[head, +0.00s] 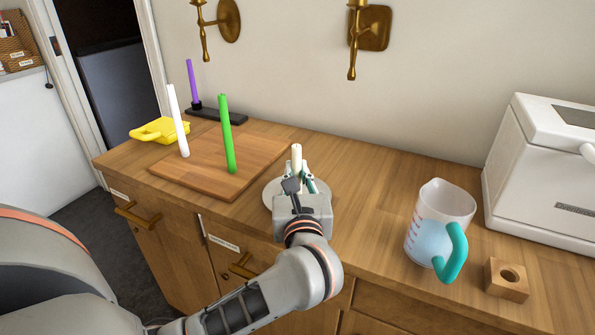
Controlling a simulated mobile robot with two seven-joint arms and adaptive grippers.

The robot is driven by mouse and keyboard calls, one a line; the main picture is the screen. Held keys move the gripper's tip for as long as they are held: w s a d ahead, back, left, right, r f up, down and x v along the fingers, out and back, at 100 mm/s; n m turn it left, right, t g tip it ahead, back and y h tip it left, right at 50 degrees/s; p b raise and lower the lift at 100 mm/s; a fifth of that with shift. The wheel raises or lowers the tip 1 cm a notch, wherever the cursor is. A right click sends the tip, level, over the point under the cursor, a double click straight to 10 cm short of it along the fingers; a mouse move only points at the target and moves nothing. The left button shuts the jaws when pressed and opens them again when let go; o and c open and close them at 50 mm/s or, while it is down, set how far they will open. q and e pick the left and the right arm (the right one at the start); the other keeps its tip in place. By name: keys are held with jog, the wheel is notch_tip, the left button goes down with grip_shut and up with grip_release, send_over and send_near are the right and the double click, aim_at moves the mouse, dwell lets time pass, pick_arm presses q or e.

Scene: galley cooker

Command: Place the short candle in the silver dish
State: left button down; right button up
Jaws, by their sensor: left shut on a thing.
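The short candle (296,154) is cream-white and stands upright between the fingers of my left gripper (298,180). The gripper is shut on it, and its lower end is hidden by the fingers. The silver dish (271,196) is a pale round disc on the counter, directly below or behind the gripper, which hides much of it. I cannot tell whether the candle touches the dish. My right gripper is not in view.
A wooden board (200,179) at left holds a tall white candle (177,122) and a green candle (227,135). A purple candle (192,84) stands in a dark holder (222,115) near a yellow object (160,131). A measuring jug (440,215), wooden block (507,279) and white appliance (540,180) are at right.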

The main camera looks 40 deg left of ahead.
pick_arm(q)
jog(key=c, duration=2)
grip_release()
jog(key=shift+f, duration=0.1)
jog(key=shift+c, duration=0.2)
